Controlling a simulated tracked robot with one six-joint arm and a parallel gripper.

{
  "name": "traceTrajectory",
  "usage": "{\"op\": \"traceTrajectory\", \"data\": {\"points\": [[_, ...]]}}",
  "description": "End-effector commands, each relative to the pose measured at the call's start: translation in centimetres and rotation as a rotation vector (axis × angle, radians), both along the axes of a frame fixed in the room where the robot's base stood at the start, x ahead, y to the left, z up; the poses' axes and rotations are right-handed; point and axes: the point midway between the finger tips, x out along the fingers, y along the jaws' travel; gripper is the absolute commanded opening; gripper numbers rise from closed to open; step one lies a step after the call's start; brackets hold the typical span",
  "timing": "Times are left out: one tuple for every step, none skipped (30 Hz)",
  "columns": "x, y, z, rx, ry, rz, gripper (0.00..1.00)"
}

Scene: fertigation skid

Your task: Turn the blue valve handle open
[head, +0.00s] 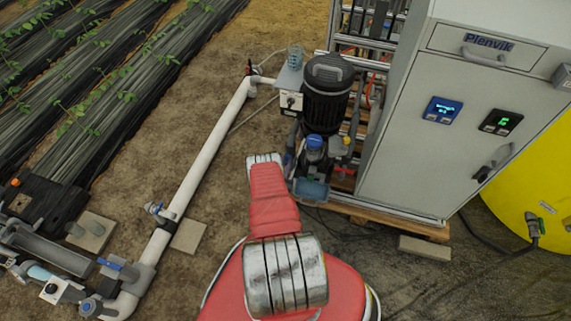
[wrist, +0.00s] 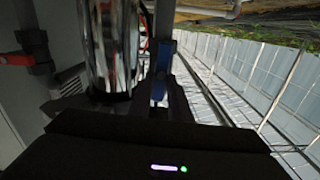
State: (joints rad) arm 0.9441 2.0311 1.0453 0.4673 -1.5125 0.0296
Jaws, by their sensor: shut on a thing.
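The blue valve handle (wrist: 163,58) stands upright near the middle of the wrist view, beside a shiny metal cylinder. My gripper (wrist: 158,92) is shut on it, with dark fingers around its lower part. The fingers and the dark gripper body hide the lower end of the handle. In the head view my red arm reaches toward the pump, and I cannot clearly make out the gripper or the held handle there.
The shiny metal cylinder (wrist: 110,45) is close on the left, with a red handle (wrist: 15,59) farther left. A black motor (head: 326,95) and grey cabinet (head: 440,130) stand at right in the head view. A white pipe (head: 205,145) runs along bare ground at left.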

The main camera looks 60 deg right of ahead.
Motion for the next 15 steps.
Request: {"op": "traceTrajectory", "data": {"points": [[-0.15, -0.01, -0.01, 0.000, 0.000, -0.003, 0.00], [-0.16, -0.02, -0.01, 0.000, 0.000, -0.004, 0.00], [-0.17, -0.02, -0.01, 0.000, 0.000, -0.004, 0.00], [-0.18, -0.02, -0.01, -0.001, 0.000, -0.004, 0.00], [-0.19, -0.02, -0.01, 0.000, 0.001, -0.004, 0.00], [-0.19, -0.02, -0.01, -0.001, 0.005, -0.005, 0.00], [-0.19, -0.02, -0.01, -0.001, 0.011, -0.005, 0.00], [-0.19, -0.02, -0.01, -0.004, 0.018, -0.005, 0.00], [-0.18, -0.02, -0.01, -0.005, 0.029, -0.005, 0.00], [-0.18, -0.02, -0.01, -0.007, 0.039, -0.005, 0.00], [-0.17, -0.02, -0.01, -0.009, 0.049, -0.005, 0.00], [-0.17, -0.02, -0.02, -0.010, 0.061, -0.006, 0.00], [-0.17, -0.02, -0.02, -0.011, 0.068, -0.006, 0.00], [-0.17, -0.02, -0.01, -0.012, 0.072, -0.006, 0.00], [-0.18, -0.02, -0.02, -0.012, 0.075, -0.006, 0.00]]}}
